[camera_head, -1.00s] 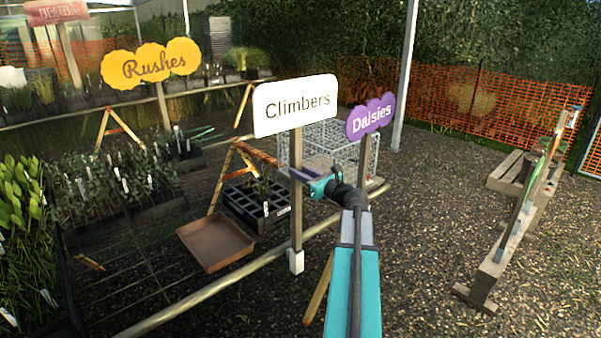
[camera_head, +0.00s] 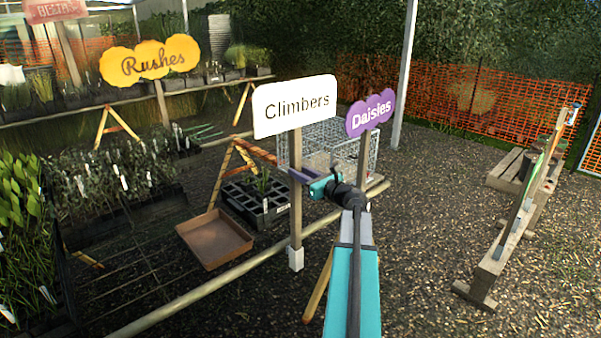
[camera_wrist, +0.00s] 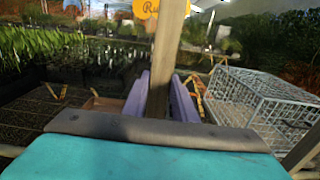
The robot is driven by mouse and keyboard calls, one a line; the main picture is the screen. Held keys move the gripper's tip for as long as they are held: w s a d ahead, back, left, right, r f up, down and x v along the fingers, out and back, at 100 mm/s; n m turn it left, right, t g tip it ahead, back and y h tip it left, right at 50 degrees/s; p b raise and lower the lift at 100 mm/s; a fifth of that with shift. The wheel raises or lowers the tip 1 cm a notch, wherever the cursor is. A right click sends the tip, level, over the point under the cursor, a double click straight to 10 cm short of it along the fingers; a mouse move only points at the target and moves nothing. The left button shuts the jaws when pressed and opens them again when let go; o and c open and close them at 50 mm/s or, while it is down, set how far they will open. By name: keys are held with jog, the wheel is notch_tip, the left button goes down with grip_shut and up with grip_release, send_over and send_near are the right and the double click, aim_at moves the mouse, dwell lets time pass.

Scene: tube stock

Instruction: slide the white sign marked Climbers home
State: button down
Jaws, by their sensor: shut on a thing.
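The white Climbers sign (camera_head: 293,105) stands upright on a wooden post (camera_head: 296,215) with a white block (camera_head: 296,258) at its lower end. My gripper (camera_head: 297,176) is shut on this post, well below the sign board. In the wrist view the purple fingers of my gripper (camera_wrist: 161,97) lie on both sides of the post (camera_wrist: 166,60); the board itself is out of that view. The post's lower end is in front of a long wooden rail (camera_head: 240,275); I cannot tell whether the two touch.
The purple Daisies sign (camera_head: 370,114) stands close on the right. A wire cage (camera_head: 345,145) is behind the post, and also in the wrist view (camera_wrist: 255,100). A brown tray (camera_head: 215,240) and a black crate (camera_head: 258,200) lie left. Gravel on the right is open, up to a wooden rack (camera_head: 520,215).

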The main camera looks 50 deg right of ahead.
aim_at(298, 197)
jog(key=shift+f+b, duration=2.9)
jog(key=shift+f, duration=2.2)
dwell(1.2)
jog(key=c, duration=1.4)
grip_release()
jog(key=shift+o, duration=0.2)
jog(key=shift+f, duration=0.1)
jog(key=shift+s, duration=0.1)
jog(key=s+a+b, duration=0.1)
jog(key=s+b, duration=0.1)
jog(key=s, duration=1.1)
jog(key=shift+s, duration=0.35)
